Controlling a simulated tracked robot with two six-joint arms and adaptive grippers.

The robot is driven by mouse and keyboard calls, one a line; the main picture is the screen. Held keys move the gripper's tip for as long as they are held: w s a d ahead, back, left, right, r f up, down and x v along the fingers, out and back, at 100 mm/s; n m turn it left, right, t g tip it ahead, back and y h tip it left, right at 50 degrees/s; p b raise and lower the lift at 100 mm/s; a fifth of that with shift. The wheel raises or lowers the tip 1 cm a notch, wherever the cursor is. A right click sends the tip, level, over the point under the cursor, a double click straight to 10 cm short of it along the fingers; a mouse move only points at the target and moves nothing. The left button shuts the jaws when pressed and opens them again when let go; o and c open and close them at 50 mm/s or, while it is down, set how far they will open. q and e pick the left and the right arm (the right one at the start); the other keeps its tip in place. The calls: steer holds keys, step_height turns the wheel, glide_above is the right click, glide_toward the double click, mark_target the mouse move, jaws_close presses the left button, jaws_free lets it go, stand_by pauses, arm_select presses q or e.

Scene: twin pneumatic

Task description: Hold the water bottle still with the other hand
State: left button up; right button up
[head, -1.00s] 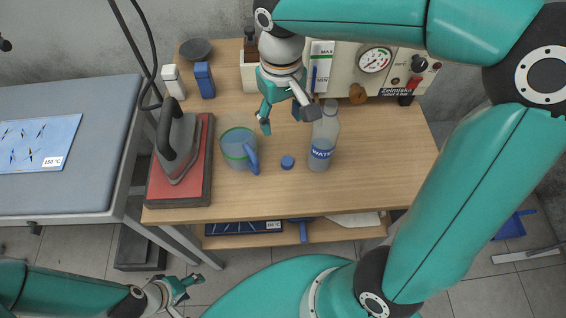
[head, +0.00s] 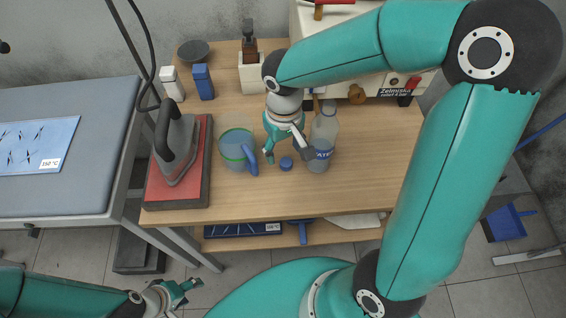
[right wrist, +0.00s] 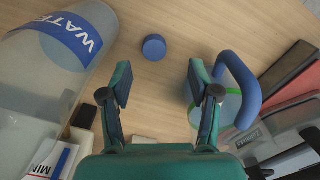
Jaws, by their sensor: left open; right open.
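That gripper is open and empty, pointing down just left of the bottle, above a small blue cap (head: 286,164). In the right wrist view the bottle (right wrist: 45,75) lies left of the fingers (right wrist: 160,84), outside them, and the cap (right wrist: 154,47) shows in the gap between them. My left gripper (head: 190,292) is open and empty, low in front of the table, far from the bottle.
A blue-handled mug (head: 237,150) stands left of the right gripper. An iron (head: 177,150) rests on a red pad. Blue and white containers (head: 204,82) and a machine (head: 361,86) stand at the back. The table right of the bottle is clear.

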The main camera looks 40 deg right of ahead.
mark_target(286, 161)
steer(key=shift+f, duration=0.3)
steer(key=shift+w+d+f, duration=0.1)
steer(key=shift+d+f, duration=0.1)
steer(key=shift+f, duration=1.1)
steer(key=shift+d+f, duration=0.15)
steer(key=shift+f, duration=1.15)
steer(key=shift+c, duration=0.2)
steer(key=c, duration=0.8)
